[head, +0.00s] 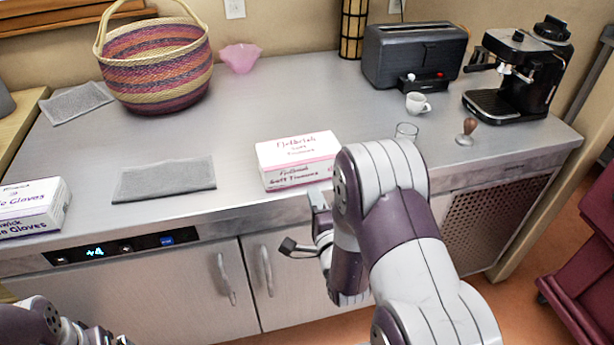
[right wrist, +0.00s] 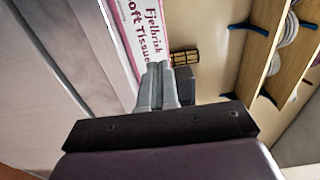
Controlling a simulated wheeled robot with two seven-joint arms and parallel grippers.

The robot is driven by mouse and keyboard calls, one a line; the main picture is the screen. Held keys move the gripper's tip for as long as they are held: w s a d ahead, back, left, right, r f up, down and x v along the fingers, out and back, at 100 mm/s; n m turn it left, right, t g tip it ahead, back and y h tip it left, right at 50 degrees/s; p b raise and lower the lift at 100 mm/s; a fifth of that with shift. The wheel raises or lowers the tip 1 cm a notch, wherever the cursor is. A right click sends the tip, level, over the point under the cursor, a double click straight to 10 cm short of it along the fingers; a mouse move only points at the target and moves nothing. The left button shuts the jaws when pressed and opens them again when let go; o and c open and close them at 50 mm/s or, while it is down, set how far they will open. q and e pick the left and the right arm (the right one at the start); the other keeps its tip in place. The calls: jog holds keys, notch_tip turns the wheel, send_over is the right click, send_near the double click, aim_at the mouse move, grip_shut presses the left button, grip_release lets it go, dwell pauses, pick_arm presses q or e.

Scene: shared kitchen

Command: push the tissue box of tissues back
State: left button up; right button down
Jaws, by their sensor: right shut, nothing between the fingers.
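The tissue box (head: 296,160), white with pink trim and lettering, sits near the front edge of the steel counter in the head view. Its lettered front side also shows in the right wrist view (right wrist: 148,32). My right gripper (head: 318,200) is at the counter's front edge, just in front of the box's right part. Its fingers (right wrist: 158,85) are shut and empty, pointing at the box's front side; I cannot tell whether they touch it. My left arm shows at the bottom left, but its fingers are out of the picture.
Behind the box the counter (head: 290,95) is clear. A glass (head: 406,131), a cup (head: 417,103) and a tamper (head: 466,132) stand to its right. A grey cloth (head: 165,179) lies to its left, and a gloves box (head: 32,207) stands farther left. A toaster (head: 413,55) stands at the back.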

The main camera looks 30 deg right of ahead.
send_near(297, 149)
jog(key=shift+w+d+f, duration=0.45)
jog(key=shift+w+f, duration=0.1)
jog(key=shift+f, duration=0.1)
jog(key=shift+w+f, duration=0.15)
jog(key=shift+w, duration=0.3)
jog(key=b+x, duration=0.4)
jog(key=x, duration=0.5)
jog(key=shift+w, duration=0.3)
